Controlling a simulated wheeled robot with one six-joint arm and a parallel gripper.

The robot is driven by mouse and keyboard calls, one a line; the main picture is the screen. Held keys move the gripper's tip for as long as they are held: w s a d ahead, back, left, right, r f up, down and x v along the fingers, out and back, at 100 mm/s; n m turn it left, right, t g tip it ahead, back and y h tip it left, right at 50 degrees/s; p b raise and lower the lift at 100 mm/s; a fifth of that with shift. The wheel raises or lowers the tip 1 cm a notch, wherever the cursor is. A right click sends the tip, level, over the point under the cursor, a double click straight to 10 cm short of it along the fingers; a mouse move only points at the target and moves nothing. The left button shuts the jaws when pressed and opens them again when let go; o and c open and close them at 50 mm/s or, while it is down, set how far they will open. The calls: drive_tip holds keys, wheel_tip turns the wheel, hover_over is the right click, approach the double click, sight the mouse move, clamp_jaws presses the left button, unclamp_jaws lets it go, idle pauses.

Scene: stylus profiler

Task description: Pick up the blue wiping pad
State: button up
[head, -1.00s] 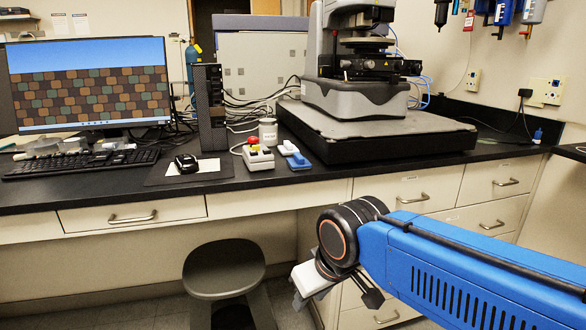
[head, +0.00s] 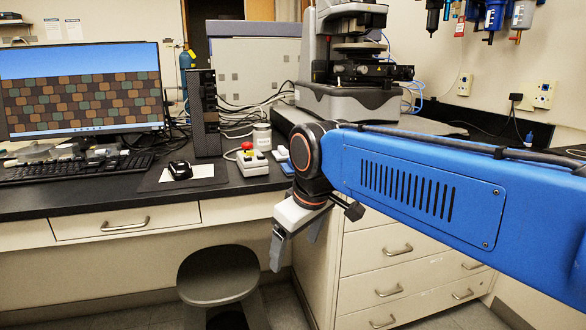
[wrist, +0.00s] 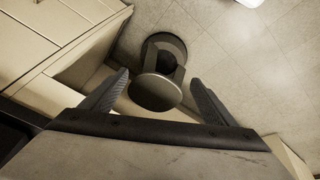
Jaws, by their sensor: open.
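A small blue and white item (head: 282,154), apparently the blue wiping pad, lies on the black bench top in the head view. It is right of a control box with a red button, and my arm partly hides it. My gripper (head: 293,242) hangs in front of the bench, below the bench-top edge, pointing down. In the wrist view my gripper (wrist: 160,77) has its two fingers spread wide with nothing between them. The pad does not show in the wrist view.
The control box (head: 252,162), a jar (head: 262,136) and a mouse (head: 180,170) stand close by on the bench. The profiler (head: 345,100) is behind my arm. A stool (head: 218,275) stands on the floor below; it also shows in the wrist view (wrist: 155,92).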

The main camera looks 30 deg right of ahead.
drive_tip(key=w+d+r+n+g, duration=0.1)
drive_tip(key=w+d+r+n, duration=0.2)
drive_tip(key=w+r, duration=0.4)
drive_tip(key=w+d+r+n+g, duration=0.1)
drive_tip(key=w+d+r+n, duration=0.15)
drive_tip(key=w+r, duration=0.5)
wheel_tip(320, 180, up, 13)
drive_tip(key=n+g, duration=0.2)
drive_tip(key=n, duration=0.5)
hover_over(293, 160)
drive_tip(key=shift+m, duration=0.25)
wheel_tip(293, 160, down, 12)
drive_tip(key=shift+s+a+f, duration=0.15)
drive_tip(key=shift+f, duration=0.05)
drive_tip(key=shift+w+f, duration=0.15)
drive_tip(key=shift+f, duration=1.2)
drive_tip(key=shift+w+f, duration=0.1)
drive_tip(key=shift+f, duration=1.2)
drive_tip(key=c, duration=1.2)
wheel_tip(293, 160, up, 10)
